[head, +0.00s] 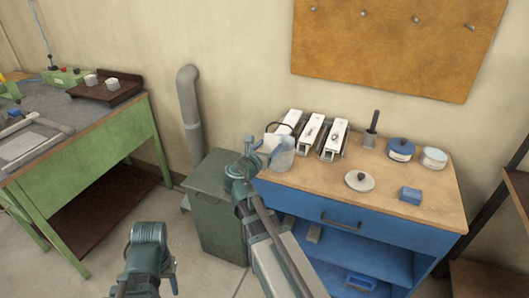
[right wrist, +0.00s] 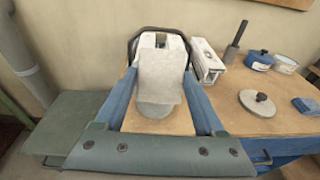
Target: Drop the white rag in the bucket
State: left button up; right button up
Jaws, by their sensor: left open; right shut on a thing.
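The white rag (right wrist: 160,80) hangs pale and limp between the blue fingers of my right gripper (right wrist: 160,34) in the right wrist view. In the head view my right gripper (head: 280,126) and the rag (head: 281,157) are over the left end of the blue workbench. My left gripper (head: 171,274) is low at the bottom left of the head view, open and apart from everything. I see no clear bucket; a dark green bin (head: 217,215) with a flat top stands left of the workbench.
The blue workbench (head: 390,199) has a wooden top. A green table (head: 100,150) is at left.

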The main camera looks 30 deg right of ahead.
jog(key=f+b+x, duration=0.2)
jog(key=b+x, duration=0.1)
jog(key=x, duration=0.5)
jog(key=shift+d, duration=0.2)
jog(key=shift+w+f, duration=0.1)
jog(key=shift+w, duration=0.05)
jog(key=o, duration=1.2)
jog(key=shift+c, duration=0.2)
jog(key=p+v, duration=0.2)
jog(key=v, duration=1.1)
jog(key=shift+s+a, duration=0.25)
jog(key=shift+a, duration=0.1)
